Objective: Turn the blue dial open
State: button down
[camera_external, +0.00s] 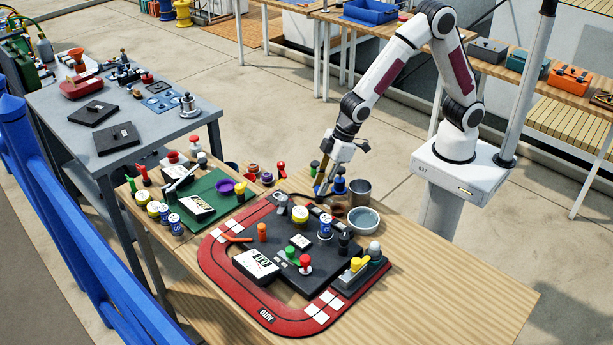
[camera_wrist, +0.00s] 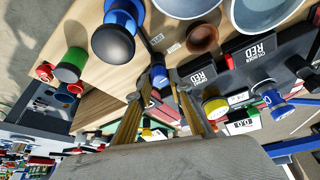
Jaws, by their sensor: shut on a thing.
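My gripper (camera_external: 320,186) reaches down at the back edge of the red-bordered board (camera_external: 215,262). In the wrist view its two tan fingers (camera_wrist: 160,86) close around a small blue dial (camera_wrist: 158,75), which sits between the fingertips. In the external view the dial is mostly hidden by the fingers. Whether it is turned cannot be told. A larger blue knob with a black top (camera_external: 340,184) stands just right of the gripper; it also shows in the wrist view (camera_wrist: 115,38).
A metal cup (camera_external: 359,192) and a grey bowl (camera_external: 363,220) stand close on the right. A blue-and-white knob (camera_external: 325,229) and several other controls crowd the board. The table's front right (camera_external: 450,290) is clear.

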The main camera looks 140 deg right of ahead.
jog(key=shift+d+n+t+y, duration=0.15)
jog(key=shift+n+y, duration=0.4)
jog(key=shift+n, duration=0.8)
jog(key=shift+n+t+y, duration=0.15)
jog(key=shift+n+y, duration=0.4)
jog(key=shift+n, duration=1.2)
jog(key=shift+w+d+n+g+y, duration=0.1)
jog(key=shift+n+g+y, duration=0.4)
jog(key=shift+n, duration=1.2)
jog(key=shift+d+n+g+y, duration=0.1)
jog(key=shift+n+y, duration=0.7)
jog(key=shift+n, duration=0.9)
jog(key=c, duration=1.8)
grip_release()
jog(key=shift+r, duration=0.1)
